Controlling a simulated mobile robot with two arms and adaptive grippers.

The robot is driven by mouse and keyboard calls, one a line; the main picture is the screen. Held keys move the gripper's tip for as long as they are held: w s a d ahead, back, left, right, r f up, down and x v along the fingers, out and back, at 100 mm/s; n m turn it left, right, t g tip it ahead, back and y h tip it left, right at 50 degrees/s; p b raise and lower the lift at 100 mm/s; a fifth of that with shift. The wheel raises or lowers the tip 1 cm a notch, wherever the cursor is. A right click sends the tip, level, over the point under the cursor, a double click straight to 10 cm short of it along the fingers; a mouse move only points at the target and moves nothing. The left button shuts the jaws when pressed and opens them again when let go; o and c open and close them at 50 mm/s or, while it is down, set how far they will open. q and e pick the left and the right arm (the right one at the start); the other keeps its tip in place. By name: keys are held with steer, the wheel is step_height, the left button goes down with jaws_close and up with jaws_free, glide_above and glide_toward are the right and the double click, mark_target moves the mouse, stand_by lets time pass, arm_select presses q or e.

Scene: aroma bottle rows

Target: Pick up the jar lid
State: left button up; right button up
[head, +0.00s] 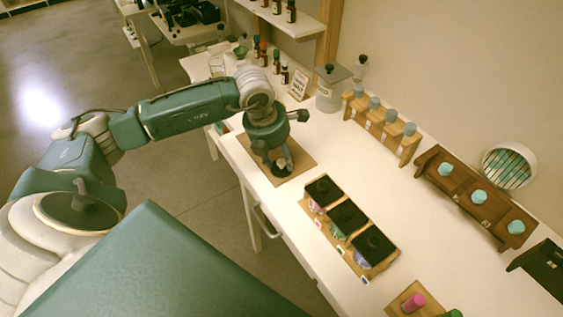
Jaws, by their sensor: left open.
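My left gripper (278,160) points down over a brown mat (301,161) on the white table, open. A small dark-and-white item (282,167) shows at its fingertips; I cannot tell whether it is the jar lid or whether they touch it. A large grey jar (329,97) stands farther back, to the right of the gripper, with a lid with a dark knob (330,69) on it. Three square black lids (347,217) cover containers in a wooden tray (385,262) nearer the front. My right gripper is not in view.
A wooden rack with grey-topped bottles (391,130) and a dark wooden rack with teal-topped bottles (479,196) line the wall. A small sign (301,84) and dark bottles (276,61) stand behind the gripper. White table surface is clear between tray and racks.

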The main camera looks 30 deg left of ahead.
arm_select(q)
steer(key=shift+w+f, duration=0.15)
steer(key=shift+f, duration=0.35)
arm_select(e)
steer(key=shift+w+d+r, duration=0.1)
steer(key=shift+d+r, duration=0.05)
arm_select(q)
steer(key=shift+c, duration=0.3)
steer(key=c, duration=0.9)
steer(key=shift+c, duration=0.2)
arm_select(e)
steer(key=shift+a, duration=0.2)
arm_select(q)
steer(key=shift+r, duration=0.1)
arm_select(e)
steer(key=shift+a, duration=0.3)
